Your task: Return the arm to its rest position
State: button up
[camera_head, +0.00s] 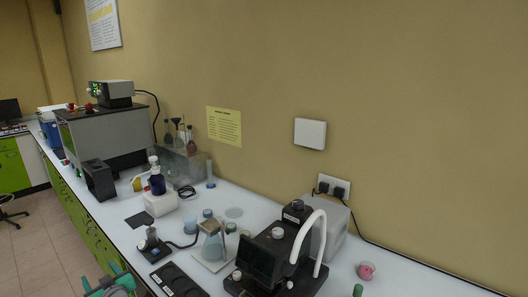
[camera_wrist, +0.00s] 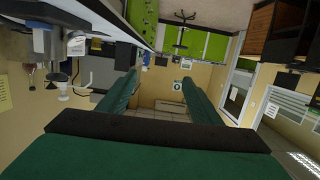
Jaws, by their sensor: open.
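My gripper (camera_wrist: 159,82) shows in the wrist view with its two green fingers spread wide apart. Nothing is between them, only the distant room beyond. In the head view, a green part that looks like my gripper (camera_head: 108,284) shows at the bottom left edge, beside the front of the bench. The rest of my arm is out of the head view. The wrist view is upside down, with the floor and cabinets toward the top.
The white bench (camera_head: 132,238) runs along the wall. Open floor (camera_head: 40,235) lies left.

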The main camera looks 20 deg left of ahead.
jog(key=s+d+f+m+t+h, duration=0.25)
jog(key=s+d+f+m, duration=0.2)
jog(key=d, duration=0.95)
jog(key=s+d+f+m+t+h, duration=0.2)
jog(key=s+d+f+m+t, duration=0.3)
jog(key=d, duration=0.8)
jog(key=s+d+f+m+t+h, duration=0.1)
jog(key=s+d+f+m+h, duration=0.15)
jog(key=d+f, duration=0.75)
jog(key=s+d+r+h, duration=0.2)
jog(key=s+d+r, duration=0.1)
jog(key=s+d, duration=0.4)
jog(key=s+d+r+h, duration=0.3)
jog(key=s+d, duration=0.5)
jog(key=d, duration=0.6)
jog(key=s+d+r+m+h, duration=0.1)
jog(key=s+d+r+h, duration=0.1)
jog(key=s+d+r, duration=0.2)
jog(key=s+d, duration=0.3)
jog(key=d, duration=0.3)
jog(key=shift+s+d+h, duration=0.3)
jog(key=shift+d, duration=0.1)
